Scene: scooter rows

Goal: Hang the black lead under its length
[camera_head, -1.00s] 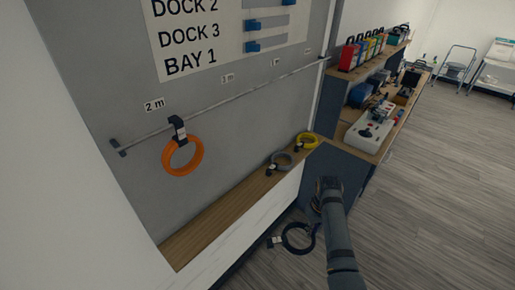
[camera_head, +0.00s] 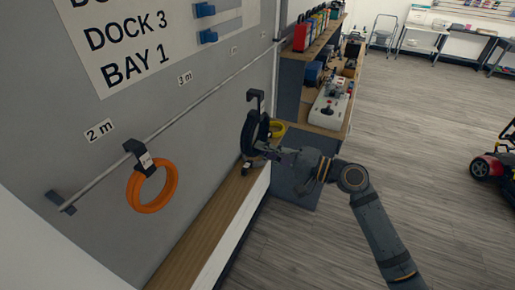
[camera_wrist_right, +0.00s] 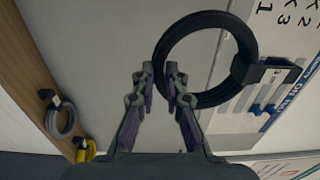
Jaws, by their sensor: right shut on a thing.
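The black lead (camera_head: 247,130) is a coil with a black hook (camera_head: 256,97) at its top. My right gripper (camera_head: 264,150) is shut on the coil's edge and holds it upright in the air, in front of the grey board. In the right wrist view, the fingertips (camera_wrist_right: 159,72) are at the left edge of the black ring (camera_wrist_right: 185,27), and its hook and white tag (camera_wrist_right: 272,64) are at the right. The tag's text is too small to read. The rail (camera_head: 100,177) runs along the board under length labels: "2 m" (camera_head: 99,131) and "3 m" (camera_head: 185,78). My left gripper is out of view.
An orange lead (camera_head: 133,190) hangs from the rail by the "2 m" label. A wooden ledge (camera_head: 200,235) runs below.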

